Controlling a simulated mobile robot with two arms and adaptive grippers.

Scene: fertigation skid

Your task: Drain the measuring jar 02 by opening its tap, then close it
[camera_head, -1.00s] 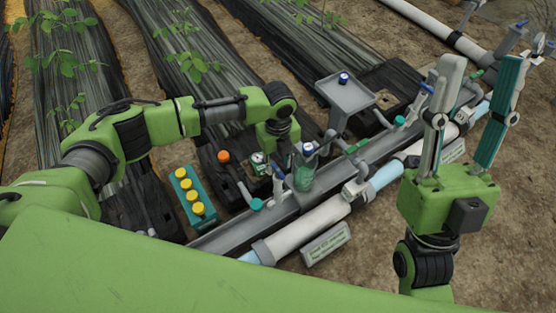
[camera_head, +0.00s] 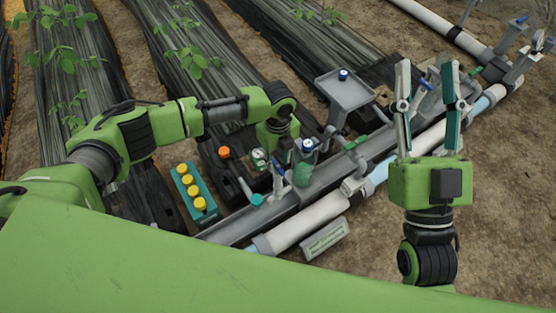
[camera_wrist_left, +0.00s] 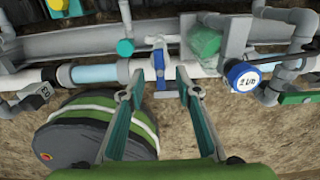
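The measuring jar (camera_head: 302,173), translucent green, stands on the grey rail in the head view. In the left wrist view the green jar (camera_wrist_left: 205,42) is tilted, right of a blue-handled tap (camera_wrist_left: 158,62) on the white pipe. My left gripper (camera_wrist_left: 160,80) is open, its fingertips apart on either side of the tap handle, which lies across the pipe. I cannot tell whether the fingers touch it. In the head view the left gripper is mostly hidden behind its wrist. My right gripper (camera_head: 428,72) is open and empty, pointing up, right of the rail.
A blue round cap marked 2 L/h (camera_wrist_left: 242,78) sits right of the tap. A teal block with yellow caps (camera_head: 194,190) and an orange knob (camera_head: 224,153) are left of the jar. A grey tray (camera_head: 345,88) stands behind. Bare soil (camera_head: 515,210) is free at right.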

